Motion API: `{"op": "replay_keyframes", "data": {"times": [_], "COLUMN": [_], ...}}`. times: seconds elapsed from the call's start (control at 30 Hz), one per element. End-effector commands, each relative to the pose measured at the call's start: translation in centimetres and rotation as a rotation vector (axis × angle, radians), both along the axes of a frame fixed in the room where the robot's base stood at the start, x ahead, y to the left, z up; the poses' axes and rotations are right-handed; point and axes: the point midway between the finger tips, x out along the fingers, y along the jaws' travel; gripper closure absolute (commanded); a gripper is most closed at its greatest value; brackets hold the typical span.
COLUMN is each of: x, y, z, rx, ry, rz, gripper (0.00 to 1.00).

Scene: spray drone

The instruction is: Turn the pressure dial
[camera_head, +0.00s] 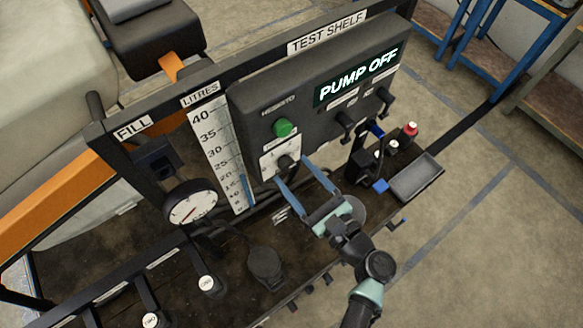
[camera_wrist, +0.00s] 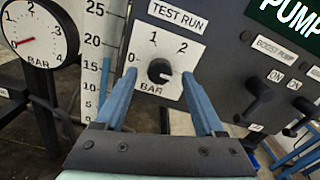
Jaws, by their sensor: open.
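The pressure dial is a black knob (camera_wrist: 159,70) on a white plate (camera_wrist: 178,47) marked 0, 1, 2 and BAR. In the wrist view its pointer is toward the lower right. The knob also shows in the head view (camera_head: 285,162), on the dark panel below a green button. My gripper (camera_head: 291,168) is open, with its blue fingers pointing at the panel. In the wrist view the fingers (camera_wrist: 162,78) stand left and right of the knob, with gaps on both sides. I cannot tell how far the tips are from the plate.
A round BAR gauge (camera_head: 190,203) stands left, its needle near 0. A litres scale (camera_head: 222,150) is beside the panel. The display (camera_head: 357,76) reads PUMP OFF. Black switches (camera_wrist: 258,95) sit right of the dial. A small tray (camera_head: 416,178) is at the right.

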Motion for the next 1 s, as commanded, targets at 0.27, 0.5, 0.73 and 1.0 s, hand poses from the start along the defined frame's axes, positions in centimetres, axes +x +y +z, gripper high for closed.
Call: {"op": "replay_keyframes", "data": {"times": [0.27,0.5,0.73,1.0], "x": [-5.2,-8.1,-8.8,-8.8], "y": [-3.8,-5.9,-6.4,-6.4], "z": [-0.5,-0.3,-0.1,-0.1], "rx": [-0.003,-0.001,-0.001,0.000], "ry": [0.002,0.002,0.001,0.002], "rz": [-0.005,-0.003,-0.001,0.000], "gripper": [0.29,0.29,0.29,0.29]}}
